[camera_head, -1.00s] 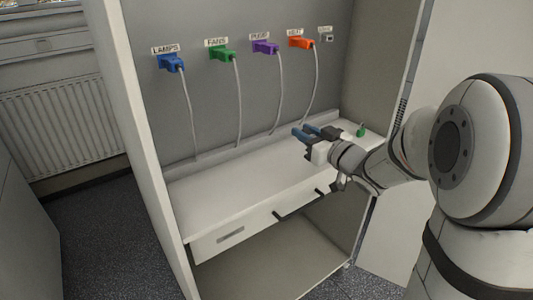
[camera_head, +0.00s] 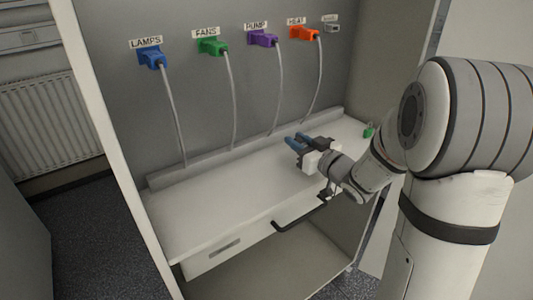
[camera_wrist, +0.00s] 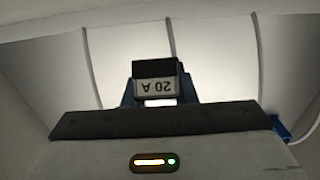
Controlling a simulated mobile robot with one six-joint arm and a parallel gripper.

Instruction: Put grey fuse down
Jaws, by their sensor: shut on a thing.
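The grey fuse (camera_wrist: 156,83) shows in the wrist view as a small dark block with a pale label reading "20 A", upside down. My gripper (camera_wrist: 157,92) is shut on it, with blue fingers on both sides. In the head view my gripper (camera_head: 298,141) is low over the right part of the white worktop (camera_head: 215,198). Its blue fingers point left, towards the back panel. The fuse cannot be made out in the head view. I cannot tell whether it touches the worktop.
Blue, green, purple and orange plugs (camera_head: 303,33) with hanging cables line the back panel, beside a grey socket (camera_head: 332,27). A small green object (camera_head: 369,130) stands at the worktop's right end. A drawer with a black handle (camera_head: 298,215) is below. The worktop's left part is clear.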

